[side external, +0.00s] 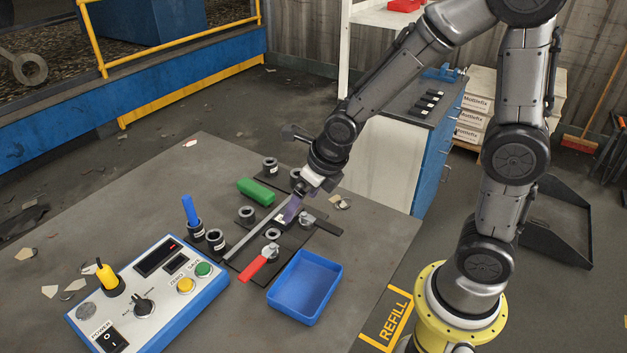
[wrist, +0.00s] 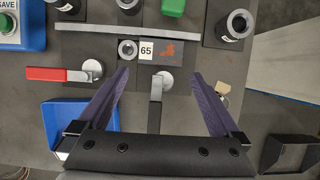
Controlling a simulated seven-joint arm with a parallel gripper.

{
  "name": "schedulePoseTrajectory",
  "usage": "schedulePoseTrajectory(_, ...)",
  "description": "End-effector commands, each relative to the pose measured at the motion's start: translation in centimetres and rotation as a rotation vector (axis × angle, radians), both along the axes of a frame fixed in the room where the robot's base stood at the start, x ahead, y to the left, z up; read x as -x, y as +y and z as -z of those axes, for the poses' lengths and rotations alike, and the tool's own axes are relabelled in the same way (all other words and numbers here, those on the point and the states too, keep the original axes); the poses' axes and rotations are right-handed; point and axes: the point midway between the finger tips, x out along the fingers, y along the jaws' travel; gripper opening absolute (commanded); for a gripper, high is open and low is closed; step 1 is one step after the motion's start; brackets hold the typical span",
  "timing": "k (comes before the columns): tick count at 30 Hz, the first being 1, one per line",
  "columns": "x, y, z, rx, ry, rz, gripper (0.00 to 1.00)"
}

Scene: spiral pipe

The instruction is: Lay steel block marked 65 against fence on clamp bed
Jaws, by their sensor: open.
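The steel block with a white 65 label (wrist: 146,48) and an orange mark lies flat just below the long grey fence bar (wrist: 100,28) in the wrist view. Its outline blends with the dark clamp bed (wrist: 225,65), so I cannot tell whether it touches the fence. My gripper (wrist: 160,73) is open, its two purple fingers spread and nothing between the tips. In the side view my gripper (side external: 289,211) is low over the bed and hides much of the block. A red-handled clamp (wrist: 62,74) and a black-handled clamp (wrist: 155,112) sit on the bed.
A blue tray (side external: 305,287) stands in front of the bed. A control box (side external: 150,295) stands to the left. A green block (side external: 256,191), a blue-handled tool (side external: 191,210) and several dark ring-topped cups surround the bed. The table's right front is mostly clear.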

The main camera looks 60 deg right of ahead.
Motion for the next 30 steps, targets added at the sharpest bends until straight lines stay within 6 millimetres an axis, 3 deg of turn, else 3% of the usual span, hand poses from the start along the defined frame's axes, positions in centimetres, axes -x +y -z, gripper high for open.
schedulePoseTrajectory(3,0.8,0.0,-2.5,-0.001,-0.008,-0.001,1.0)
schedulePoseTrajectory(9,2.2,0.1,-5.5,-0.001,-0.004,-0.001,1.0)
schedulePoseTrajectory(17,3.1,0.0,-7.2,-0.014,-0.003,0.036,1.0)
schedulePoseTrajectory(23,4.8,-0.4,-8.5,-0.155,-0.018,0.367,1.0)
schedulePoseTrajectory(30,8.0,-0.9,-10.3,-0.426,-0.038,0.972,1.0)
